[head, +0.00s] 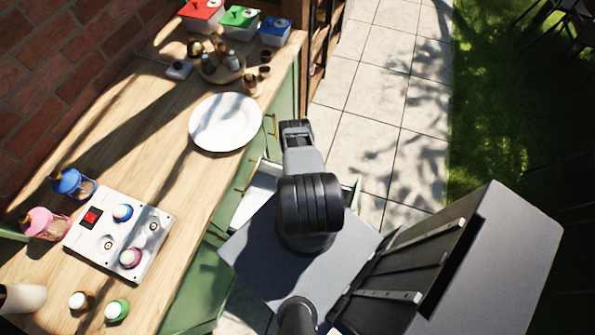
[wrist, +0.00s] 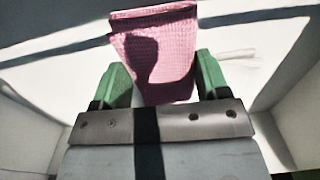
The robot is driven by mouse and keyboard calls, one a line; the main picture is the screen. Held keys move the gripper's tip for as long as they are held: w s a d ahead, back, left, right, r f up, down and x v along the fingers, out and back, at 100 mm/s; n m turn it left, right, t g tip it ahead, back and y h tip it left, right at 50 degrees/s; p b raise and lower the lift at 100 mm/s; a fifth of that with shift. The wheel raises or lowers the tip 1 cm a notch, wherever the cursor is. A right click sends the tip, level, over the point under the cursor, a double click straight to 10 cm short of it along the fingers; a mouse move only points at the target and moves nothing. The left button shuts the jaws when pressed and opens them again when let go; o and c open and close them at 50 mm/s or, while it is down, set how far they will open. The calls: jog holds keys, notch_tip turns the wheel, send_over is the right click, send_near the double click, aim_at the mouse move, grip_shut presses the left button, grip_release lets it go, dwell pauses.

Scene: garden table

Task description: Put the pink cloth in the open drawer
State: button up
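The pink cloth (wrist: 160,62) shows in the wrist view as a folded, waffle-textured piece. In the head view the drawer (head: 258,190) stands pulled out from the green cabinet, largely covered by my arm. The gripper and cloth are hidden there.
A white plate (head: 225,122) lies on the wooden counter (head: 160,150) above the drawer. A white switch panel (head: 118,235), jars and lidded boxes stand farther along it. Drawer walls rise at both sides of the gripper. The paving (head: 375,130) to the right is clear.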

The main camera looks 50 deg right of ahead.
jog(key=o, duration=0.5)
jog(key=shift+c, duration=0.2)
jog(key=shift+r, duration=0.1)
jog(key=shift+r+p, duration=0.5)
jog(key=shift+p, duration=0.2)
notch_tip(320, 180, up, 12)
jog(key=shift+p, duration=0.45)
